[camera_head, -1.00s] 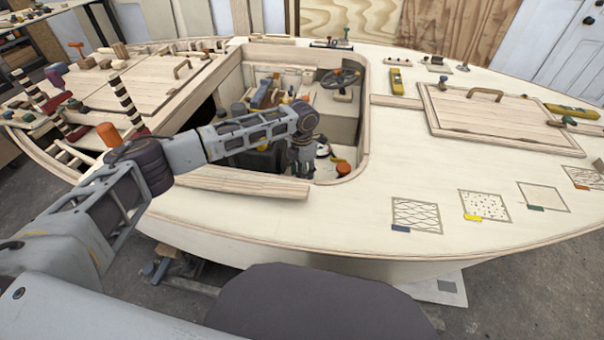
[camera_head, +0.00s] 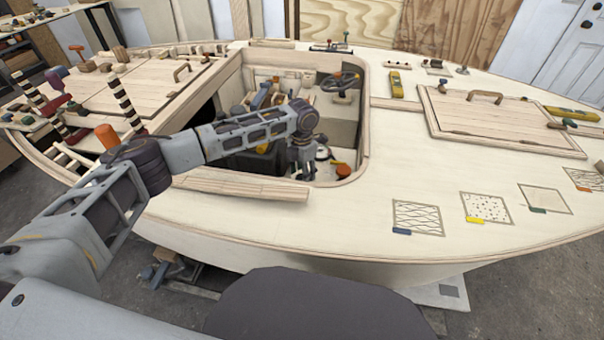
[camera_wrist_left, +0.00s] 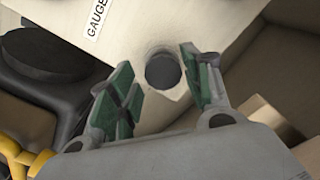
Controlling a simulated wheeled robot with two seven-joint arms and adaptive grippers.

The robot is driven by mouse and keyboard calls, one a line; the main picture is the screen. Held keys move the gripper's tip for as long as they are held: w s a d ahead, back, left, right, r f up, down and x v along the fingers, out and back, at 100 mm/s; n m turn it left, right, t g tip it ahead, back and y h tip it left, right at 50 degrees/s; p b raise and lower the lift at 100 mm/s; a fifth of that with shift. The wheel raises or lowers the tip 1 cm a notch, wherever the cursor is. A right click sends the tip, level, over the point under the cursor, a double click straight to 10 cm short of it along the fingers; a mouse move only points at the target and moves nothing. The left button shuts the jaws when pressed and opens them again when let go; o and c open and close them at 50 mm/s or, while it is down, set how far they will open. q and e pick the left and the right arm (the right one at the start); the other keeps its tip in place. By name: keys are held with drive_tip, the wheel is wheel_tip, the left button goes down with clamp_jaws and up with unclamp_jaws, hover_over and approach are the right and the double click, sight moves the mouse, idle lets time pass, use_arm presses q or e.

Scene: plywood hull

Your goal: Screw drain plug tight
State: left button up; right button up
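My left arm reaches over the boat's edge, and my left gripper (camera_head: 302,160) hangs inside the cockpit opening. In the left wrist view the left gripper (camera_wrist_left: 157,85) is open. Its two green-padded fingers stand apart with nothing between the pads. Just beyond the fingertips, a dark round spot (camera_wrist_left: 163,70) sits in a pale wooden surface; I cannot tell whether it is the drain plug or an open hole. A label reading "GAUGE" (camera_wrist_left: 97,18) is beside it. No drain plug can be made out for certain in the head view. My right gripper is out of view.
The cockpit's wooden rim (camera_head: 366,130) surrounds the arm closely. Inside are a small steering wheel (camera_head: 340,82) and a red-orange round part (camera_head: 343,171). A dark round object (camera_wrist_left: 45,55) and something yellow (camera_wrist_left: 25,158) lie left of the fingers.

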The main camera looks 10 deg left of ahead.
use_arm(q)
drive_tip(key=shift+o, duration=0.4)
drive_tip(key=shift+s+f, duration=0.15)
drive_tip(key=shift+f, duration=0.1)
wheel_tip(320, 180, up, 12)
idle(0.5)
idle(0.5)
